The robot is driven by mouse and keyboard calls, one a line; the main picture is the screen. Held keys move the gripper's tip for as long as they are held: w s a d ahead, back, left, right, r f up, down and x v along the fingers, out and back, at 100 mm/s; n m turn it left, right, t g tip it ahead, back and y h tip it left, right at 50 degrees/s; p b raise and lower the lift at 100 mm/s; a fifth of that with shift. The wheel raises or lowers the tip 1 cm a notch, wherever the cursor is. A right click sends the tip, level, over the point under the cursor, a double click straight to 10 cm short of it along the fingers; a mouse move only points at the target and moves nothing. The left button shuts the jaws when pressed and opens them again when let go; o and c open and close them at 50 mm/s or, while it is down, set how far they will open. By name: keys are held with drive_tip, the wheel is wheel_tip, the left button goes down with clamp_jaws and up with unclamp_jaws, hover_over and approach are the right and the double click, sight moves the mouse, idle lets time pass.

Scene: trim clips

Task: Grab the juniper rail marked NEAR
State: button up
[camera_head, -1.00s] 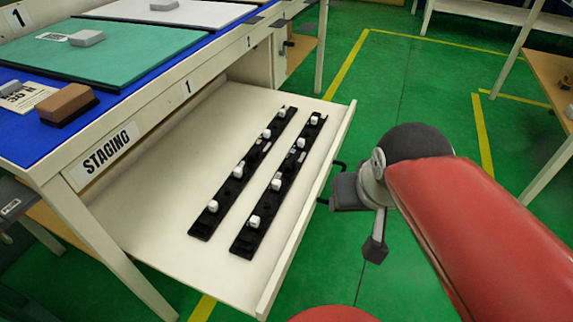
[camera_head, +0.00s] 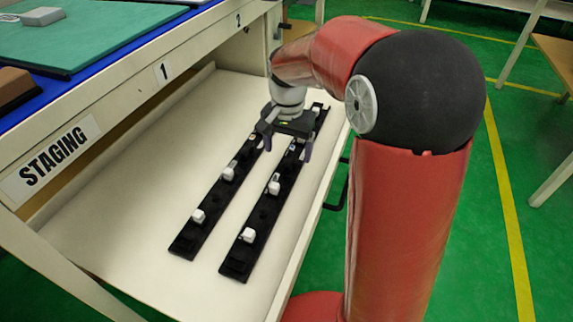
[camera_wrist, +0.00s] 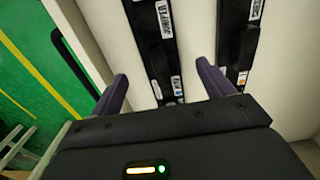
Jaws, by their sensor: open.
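Two long black rails with white clips lie side by side in the open drawer. The right rail (camera_head: 262,212) is nearer the drawer's front edge; the left rail (camera_head: 213,194) is further in. In the wrist view one rail (camera_wrist: 158,55) carries a JUNIPER label and runs between my fingers; the other rail (camera_wrist: 237,45) lies to the right, its label unclear. Small tags near the fingers are too blurred for me to read NEAR. My gripper (camera_head: 288,141) is open above the far part of the rails; it also shows in the wrist view (camera_wrist: 162,72). I see no contact.
The drawer (camera_head: 125,252) slides out of a bench marked STAGING (camera_head: 50,160). A green mat (camera_head: 85,35) and a brown block (camera_head: 14,86) are on the benchtop. The drawer floor left of the rails is clear. My arm covers part of the drawer's right side.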

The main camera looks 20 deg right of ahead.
sight(289, 158)
drive_tip(key=f, duration=0.1)
drive_tip(key=f+b, duration=0.1)
drive_tip(key=f, duration=0.3)
drive_tip(key=shift+w+d+f, duration=0.25)
drive_tip(key=shift+w+d, duration=0.05)
drive_tip(key=c, duration=1.3)
